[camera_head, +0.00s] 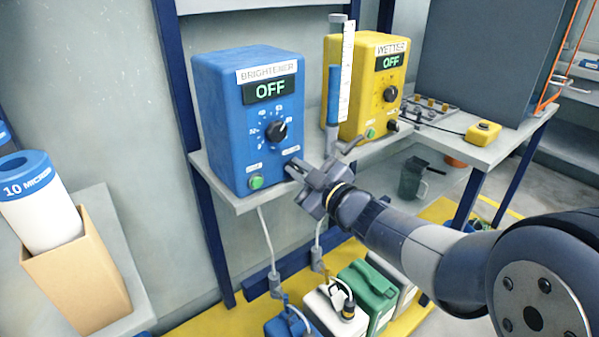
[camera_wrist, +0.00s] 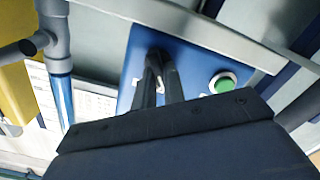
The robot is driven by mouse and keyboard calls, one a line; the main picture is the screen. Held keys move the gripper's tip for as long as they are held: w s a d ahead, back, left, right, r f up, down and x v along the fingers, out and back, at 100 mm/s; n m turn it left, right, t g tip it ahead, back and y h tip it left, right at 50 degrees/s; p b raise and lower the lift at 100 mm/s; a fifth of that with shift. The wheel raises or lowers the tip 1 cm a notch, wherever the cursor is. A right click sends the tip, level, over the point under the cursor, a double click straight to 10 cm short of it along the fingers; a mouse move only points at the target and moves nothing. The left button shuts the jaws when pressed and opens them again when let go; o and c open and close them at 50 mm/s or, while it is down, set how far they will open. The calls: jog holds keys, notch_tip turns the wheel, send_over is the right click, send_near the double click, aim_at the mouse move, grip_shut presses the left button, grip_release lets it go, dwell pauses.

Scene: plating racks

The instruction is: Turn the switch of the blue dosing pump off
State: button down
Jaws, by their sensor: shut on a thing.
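The blue dosing pump (camera_head: 220,120), labelled BRIGHTENER, stands on a grey shelf, and its display (camera_head: 270,90) reads OFF. Its front has a black dial (camera_head: 276,130) and a round green button (camera_head: 257,182). In the wrist view the blue front (camera_wrist: 205,55) and green button (camera_wrist: 222,83) show beside my fingers. My gripper (camera_head: 294,170) is at the lower right of the pump's front. In the wrist view the fingertips (camera_wrist: 160,58) are close together against that face, shut on the switch. The switch is hidden between them, so I cannot see which way it points.
A yellow pump (camera_head: 365,75), labelled WETTER, also reads OFF. A grey pipe with a blue tube (camera_head: 334,95) stands between the pumps, close to my gripper. Hoses hang below the shelf (camera_head: 240,204) to several canisters (camera_head: 368,290). A filter cartridge (camera_head: 45,215) stands at left.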

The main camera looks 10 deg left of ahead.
jog(key=c, duration=1.5)
grip_release()
jog(key=p+v, duration=0.2)
jog(key=v, duration=0.9)
jog(key=shift+w+a, duration=0.1)
jog(key=shift+a, duration=0.05)
jog(key=b+x, duration=0.2)
jog(key=x, duration=0.8)
jog(key=shift+w+a, duration=0.2)
